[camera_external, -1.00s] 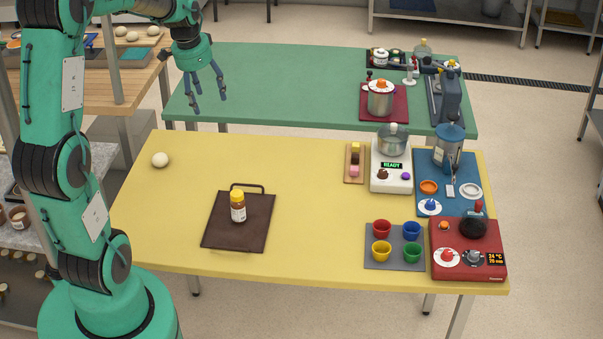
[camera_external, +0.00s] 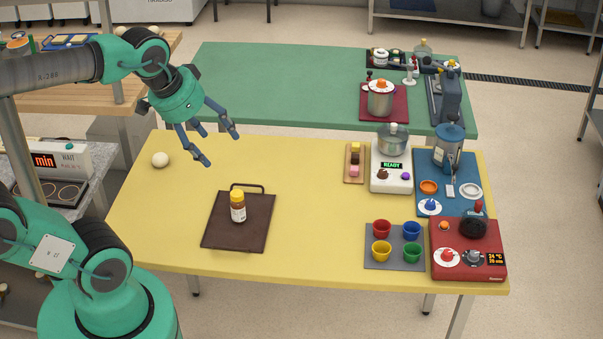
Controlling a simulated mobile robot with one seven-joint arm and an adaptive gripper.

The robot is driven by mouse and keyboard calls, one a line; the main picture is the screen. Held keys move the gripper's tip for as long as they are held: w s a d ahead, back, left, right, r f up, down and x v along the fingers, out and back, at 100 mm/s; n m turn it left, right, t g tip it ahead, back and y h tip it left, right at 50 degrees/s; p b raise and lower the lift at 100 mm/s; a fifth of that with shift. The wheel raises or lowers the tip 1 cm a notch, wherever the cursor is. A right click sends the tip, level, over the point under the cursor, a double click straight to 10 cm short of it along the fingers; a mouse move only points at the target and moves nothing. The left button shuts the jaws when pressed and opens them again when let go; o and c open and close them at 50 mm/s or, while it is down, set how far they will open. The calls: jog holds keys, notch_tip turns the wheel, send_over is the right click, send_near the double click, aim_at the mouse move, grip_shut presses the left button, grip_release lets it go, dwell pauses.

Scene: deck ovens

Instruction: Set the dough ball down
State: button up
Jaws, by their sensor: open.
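The dough ball (camera_external: 160,160) is small, round and cream-coloured. It rests on the yellow table (camera_external: 300,165) near its left back corner. My gripper (camera_external: 221,148) is open and empty, with its fingers spread and pointing down to the right. It hangs above the back left part of the yellow table, to the right of the dough ball and apart from it.
Coloured cups (camera_external: 382,250), a red device (camera_external: 468,243) and a white scale-like unit (camera_external: 391,178) crowd the right side. The table's middle is clear.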

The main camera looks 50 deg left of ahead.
jog(key=shift+s+d+f, duration=0.15)
jog(key=shift+s+d, duration=0.3)
jog(key=shift+s, duration=0.2)
jog(key=shift+s+d+f, duration=0.1)
jog(key=shift+s+d, duration=0.35)
jog(key=shift+s, duration=0.15)
dwell(0.5)
